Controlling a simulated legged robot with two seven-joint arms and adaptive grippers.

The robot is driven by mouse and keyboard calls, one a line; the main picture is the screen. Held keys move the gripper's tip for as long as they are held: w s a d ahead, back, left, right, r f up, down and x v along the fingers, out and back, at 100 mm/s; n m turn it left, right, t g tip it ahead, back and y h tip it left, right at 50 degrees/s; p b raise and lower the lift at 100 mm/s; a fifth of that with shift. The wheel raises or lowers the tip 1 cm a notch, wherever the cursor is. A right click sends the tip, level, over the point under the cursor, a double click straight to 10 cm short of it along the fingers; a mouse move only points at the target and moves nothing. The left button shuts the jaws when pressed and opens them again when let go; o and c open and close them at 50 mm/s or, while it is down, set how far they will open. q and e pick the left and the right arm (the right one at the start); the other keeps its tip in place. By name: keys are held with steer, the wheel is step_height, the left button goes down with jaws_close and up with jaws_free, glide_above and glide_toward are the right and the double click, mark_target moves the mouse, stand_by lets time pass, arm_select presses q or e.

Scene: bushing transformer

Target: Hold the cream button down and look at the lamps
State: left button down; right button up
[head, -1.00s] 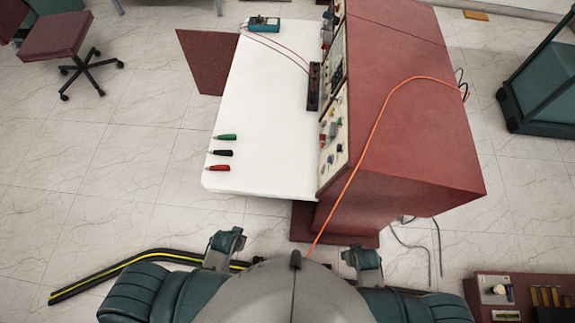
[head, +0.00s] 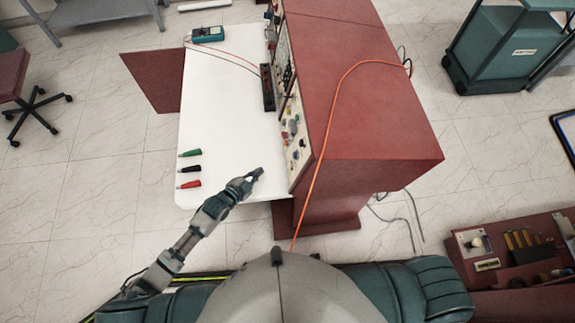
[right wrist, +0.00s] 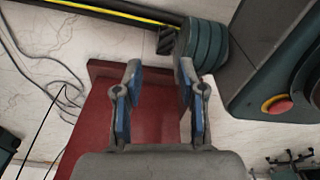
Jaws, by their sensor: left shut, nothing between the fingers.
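A round cream button-like knob (head: 475,242) sits on a pale plate on a low red cabinet at the lower right of the head view. I cannot tell for sure whether it is the task's button, and no lit lamp can be made out. My left gripper (head: 255,174) is shut and empty above the white tabletop's near right corner, just left of the upright panel (head: 296,140) with small coloured controls. My right gripper (right wrist: 160,88) is open and empty in the right wrist view, its blue-padded fingers apart above a red base. It is not visible in the head view.
The white table (head: 215,100) carries green, black and red plugs (head: 189,169) and a teal meter (head: 208,34). An orange cable (head: 327,120) runs over the red cabinet (head: 370,110). Grey cables (right wrist: 60,85) lie on the floor. A teal cart (head: 505,45) stands at the upper right.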

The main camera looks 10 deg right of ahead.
mark_target(290, 166)
arm_select(q)
steer(key=shift+w+a+r+m+t, duration=0.15)
steer(key=shift+w+a+m, duration=0.15)
steer(key=shift+w, duration=0.25)
steer(key=shift+w+a+r+m+t, duration=0.1)
steer(key=shift+w+a+m+t, duration=0.1)
steer(key=shift+w+m, duration=0.3)
arm_select(e)
steer(key=s, duration=0.1)
steer(key=s+f, duration=0.1)
steer(key=s, duration=0.1)
steer(key=s+d, duration=0.1)
steer(key=shift+s+f, duration=0.25)
steer(key=shift+f, duration=0.1)
arm_select(q)
steer(key=shift+d+h, duration=0.1)
steer(key=shift+h, duration=0.2)
